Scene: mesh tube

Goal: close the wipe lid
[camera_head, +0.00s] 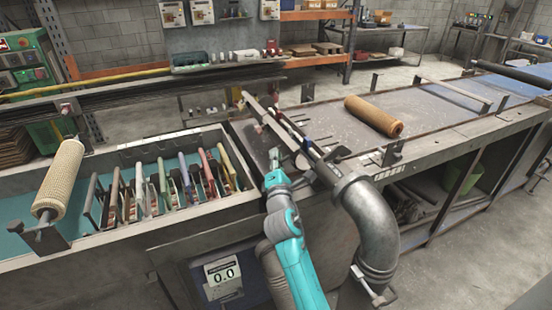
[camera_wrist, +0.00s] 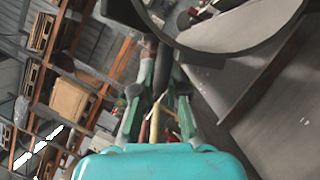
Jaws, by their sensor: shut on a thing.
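My gripper (camera_head: 273,160) reaches up to the front side of a long barred assembly (camera_head: 290,128) on the machine. In the wrist view my gripper (camera_wrist: 160,95) is shut around a slim brownish rod-like part (camera_wrist: 155,124), with a dark bar just beyond the fingertips. The barred assembly slants from the back left down to a thick grey pipe elbow (camera_head: 372,215). I cannot tell for certain which part is the wipe lid or how far it is open. The gripped part is too small and partly hidden by my gripper in the head view.
A trough (camera_head: 200,208) holding several coloured upright plates lies left of my arm. An orange-brown roll (camera_head: 374,117) lies on the table right of the assembly. A curved grey rim (camera_wrist: 250,30) is close beside my gripper.

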